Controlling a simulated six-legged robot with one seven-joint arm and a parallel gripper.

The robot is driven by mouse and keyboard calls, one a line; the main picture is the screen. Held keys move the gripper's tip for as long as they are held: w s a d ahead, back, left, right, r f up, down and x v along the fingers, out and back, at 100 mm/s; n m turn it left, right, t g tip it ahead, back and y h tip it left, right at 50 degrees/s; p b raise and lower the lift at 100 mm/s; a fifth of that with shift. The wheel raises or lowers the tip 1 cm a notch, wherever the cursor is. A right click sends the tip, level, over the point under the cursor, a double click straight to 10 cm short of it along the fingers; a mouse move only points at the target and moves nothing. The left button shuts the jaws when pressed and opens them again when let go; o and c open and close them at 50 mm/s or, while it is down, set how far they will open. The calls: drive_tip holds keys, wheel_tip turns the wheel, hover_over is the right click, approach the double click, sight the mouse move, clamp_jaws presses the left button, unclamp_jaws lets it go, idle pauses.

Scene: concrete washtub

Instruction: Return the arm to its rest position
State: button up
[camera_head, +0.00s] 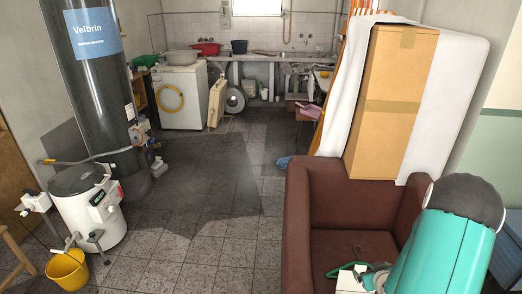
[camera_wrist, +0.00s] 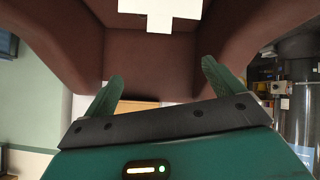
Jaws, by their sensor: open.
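My gripper (camera_wrist: 162,82) shows in the wrist view with its two green fingers spread wide and nothing between them. It is over the brown armchair (camera_wrist: 90,80), whose surfaces fill the upper part of that view. In the head view my teal arm with its dark rounded joint stands at the lower right, in front of the armchair (camera_head: 297,215). A green curved piece and a white piece show low beside the arm; I cannot tell whether they are part of my gripper. A white angular shape (camera_wrist: 160,12) is at the top of the wrist view.
A tall cardboard box (camera_head: 392,100) and a white sheet (camera_head: 452,85) rise behind the armchair. A dark cylinder (camera_head: 100,90), a white drum-shaped appliance (camera_head: 85,215) and a yellow bucket (camera_head: 67,270) stand left. The tiled floor (camera_head: 205,225) between is clear.

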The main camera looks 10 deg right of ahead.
drive_tip(key=w+a+r+g, duration=0.1)
drive_tip(key=w+a+r, duration=0.1)
drive_tip(key=a+r, duration=0.75)
drive_tip(key=w+a+r+g, duration=0.1)
drive_tip(key=a+r, duration=0.4)
drive_tip(key=r, duration=0.9)
drive_tip(key=s+a+r+g+y, duration=0.1)
drive_tip(key=s+a+r, duration=0.5)
drive_tip(key=s+a, duration=0.2)
drive_tip(key=s+a+r+y, duration=0.2)
drive_tip(key=s+a+r, duration=0.4)
drive_tip(key=s+a, duration=0.3)
drive_tip(key=a, duration=0.3)
drive_tip(key=shift+r+n+g+y, duration=0.25)
drive_tip(key=shift+n+g+y, duration=0.05)
drive_tip(key=shift+n+g, duration=0.1)
